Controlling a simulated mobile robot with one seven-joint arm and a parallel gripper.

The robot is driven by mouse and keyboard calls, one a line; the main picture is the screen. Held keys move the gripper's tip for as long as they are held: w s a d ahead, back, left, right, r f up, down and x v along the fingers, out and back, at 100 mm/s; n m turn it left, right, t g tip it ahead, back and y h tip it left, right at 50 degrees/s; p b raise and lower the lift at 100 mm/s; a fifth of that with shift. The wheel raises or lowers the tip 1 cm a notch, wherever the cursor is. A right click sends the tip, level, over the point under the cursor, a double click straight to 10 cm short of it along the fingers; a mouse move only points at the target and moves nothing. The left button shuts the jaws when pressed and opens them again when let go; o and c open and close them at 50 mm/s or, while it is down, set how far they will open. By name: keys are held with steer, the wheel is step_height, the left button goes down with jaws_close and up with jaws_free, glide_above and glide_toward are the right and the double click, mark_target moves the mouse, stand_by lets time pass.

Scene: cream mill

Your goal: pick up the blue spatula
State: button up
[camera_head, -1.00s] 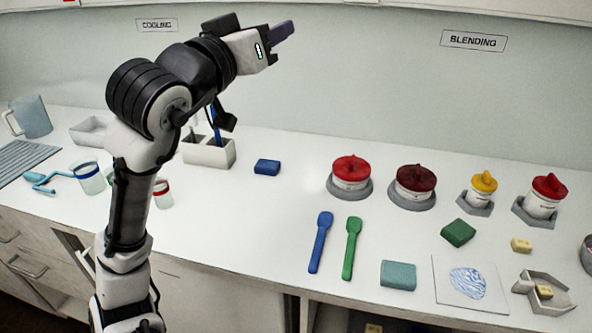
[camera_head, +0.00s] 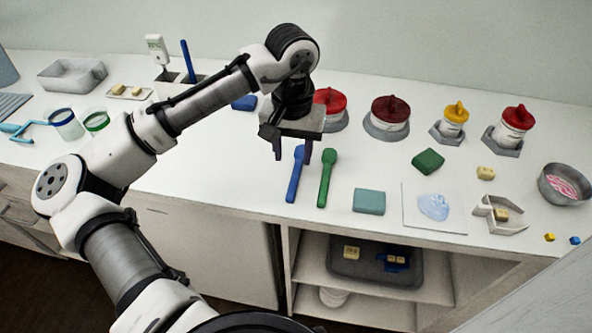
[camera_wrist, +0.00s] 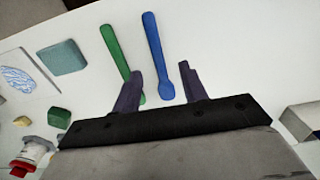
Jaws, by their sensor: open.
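The blue spatula (camera_head: 295,175) lies on the white counter, with its handle toward the front edge. The green spatula (camera_head: 326,178) lies just right of it. My gripper (camera_head: 292,157) is open and empty above the far end of the blue spatula. In the wrist view, the blue spatula (camera_wrist: 156,52) runs down between the two fingers of my gripper (camera_wrist: 160,82). The green spatula (camera_wrist: 115,50) is to its left there, its lower end partly behind the left finger. I cannot tell the exact height of the fingers above the counter.
A teal block (camera_head: 369,201) and a green block (camera_head: 428,161) lie to the right. Red-lidded (camera_head: 331,102) and dark-red-lidded jars (camera_head: 389,112) stand behind. A blue block (camera_head: 245,103) is partly hidden by my arm. The counter left of the blue spatula is clear.

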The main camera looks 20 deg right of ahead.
mark_target(295, 178)
steer(key=shift+s+f+p, duration=0.15)
steer(key=shift+f+p, duration=0.25)
steer(key=shift+f, duration=1.15)
steer(key=shift+s+f+p, duration=0.1)
steer(key=shift+f+p, duration=0.3)
steer(key=shift+f, duration=1.15)
steer(key=shift+c, duration=0.3)
jaws_close()
